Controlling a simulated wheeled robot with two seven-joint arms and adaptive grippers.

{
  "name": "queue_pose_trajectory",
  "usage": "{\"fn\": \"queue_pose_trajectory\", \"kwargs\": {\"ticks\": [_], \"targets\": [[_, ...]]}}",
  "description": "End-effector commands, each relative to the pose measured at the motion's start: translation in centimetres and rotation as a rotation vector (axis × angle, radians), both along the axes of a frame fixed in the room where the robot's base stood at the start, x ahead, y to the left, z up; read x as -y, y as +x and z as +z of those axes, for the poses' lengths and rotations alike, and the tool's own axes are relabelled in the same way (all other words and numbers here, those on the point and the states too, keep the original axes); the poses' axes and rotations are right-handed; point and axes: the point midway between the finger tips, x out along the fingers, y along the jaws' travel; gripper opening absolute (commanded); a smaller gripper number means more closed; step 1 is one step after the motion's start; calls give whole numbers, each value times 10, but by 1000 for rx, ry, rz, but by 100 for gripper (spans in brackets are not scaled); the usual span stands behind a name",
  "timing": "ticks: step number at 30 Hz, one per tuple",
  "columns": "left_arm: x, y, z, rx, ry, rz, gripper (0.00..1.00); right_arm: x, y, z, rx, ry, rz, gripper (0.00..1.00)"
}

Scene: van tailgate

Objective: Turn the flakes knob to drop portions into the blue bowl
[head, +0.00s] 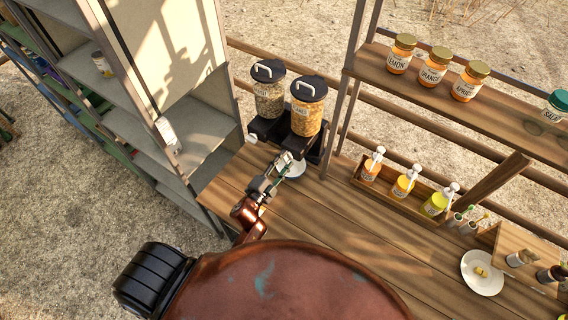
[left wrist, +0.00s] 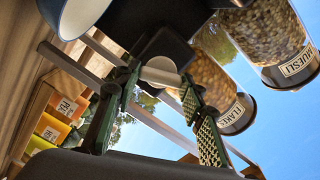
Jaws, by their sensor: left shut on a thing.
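The flakes jar (head: 307,108), clear with a black lid and golden flakes, stands in the black dispenser; its label also shows in the left wrist view (left wrist: 232,112). The pale flakes knob (left wrist: 160,76) sits between the fingers of my left gripper (left wrist: 165,105), which is shut on it. In the head view my left gripper (head: 283,168) reaches the front of the dispenser, and the knob is hidden there. The bowl (head: 295,170) is partly hidden by the gripper; its pale rim and blue side show in the left wrist view (left wrist: 82,14). Its contents cannot be seen.
The muesli jar (head: 268,92) stands left of the flakes jar. Right on the wooden counter (head: 350,235) are a crate of pump bottles (head: 406,187) and a plate (head: 483,272). A shelf of jars (head: 436,68) stands above. The counter's middle is clear.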

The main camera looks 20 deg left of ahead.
Motion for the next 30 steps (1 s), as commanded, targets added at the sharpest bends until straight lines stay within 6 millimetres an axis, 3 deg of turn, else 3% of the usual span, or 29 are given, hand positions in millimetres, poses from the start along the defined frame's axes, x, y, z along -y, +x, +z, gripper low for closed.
{"fn": "queue_pose_trajectory", "kwargs": {"ticks": [15,30], "targets": [[0,0,-3,51,362,0,13,-1,-1,-26,-2,1,0,40],[1,0,-2,62,449,-1,13,2,-1,-30,-3,-2,1,40]]}}
